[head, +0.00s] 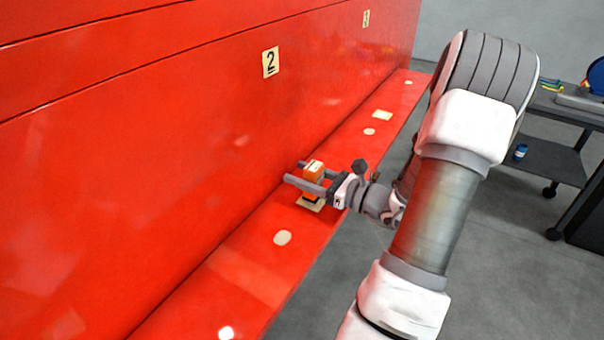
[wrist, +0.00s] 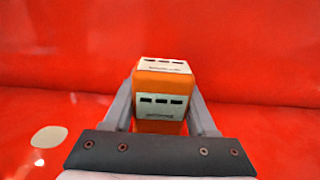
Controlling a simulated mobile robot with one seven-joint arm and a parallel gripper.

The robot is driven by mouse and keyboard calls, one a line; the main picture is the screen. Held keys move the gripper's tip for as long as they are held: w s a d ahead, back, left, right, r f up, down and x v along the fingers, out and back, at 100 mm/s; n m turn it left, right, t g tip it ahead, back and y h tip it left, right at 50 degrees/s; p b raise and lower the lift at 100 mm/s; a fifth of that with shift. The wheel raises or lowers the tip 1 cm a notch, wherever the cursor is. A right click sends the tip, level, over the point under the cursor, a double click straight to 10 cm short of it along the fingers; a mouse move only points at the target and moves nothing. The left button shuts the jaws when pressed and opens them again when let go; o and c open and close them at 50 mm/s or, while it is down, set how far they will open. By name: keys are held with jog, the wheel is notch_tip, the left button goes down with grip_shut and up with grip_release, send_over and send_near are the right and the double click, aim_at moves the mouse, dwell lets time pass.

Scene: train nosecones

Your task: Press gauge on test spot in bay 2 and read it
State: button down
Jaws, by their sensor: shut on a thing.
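In the wrist view the gauge (wrist: 163,95) shows two pale faces, each with a row of dark dashes and no number. The bay 2 label (head: 270,62) is on the red wall above, slightly left of the gauge. A round cream spot (head: 282,238) lies nearer on the ledge; it also shows in the wrist view (wrist: 48,137).
The tall red wall (head: 150,140) runs along the ledge. Farther along lie another round spot (head: 369,131), a square pad (head: 382,115) and a second label (head: 366,18). A dark cart (head: 540,150) stands at the right. The grey floor between is open.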

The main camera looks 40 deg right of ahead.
jog(key=shift+f+b, duration=0.35)
jog(key=shift+f, duration=0.25)
dwell(1.1)
notch_tip(320, 180, up, 7)
jog(key=p, duration=0.6)
dwell(1.8)
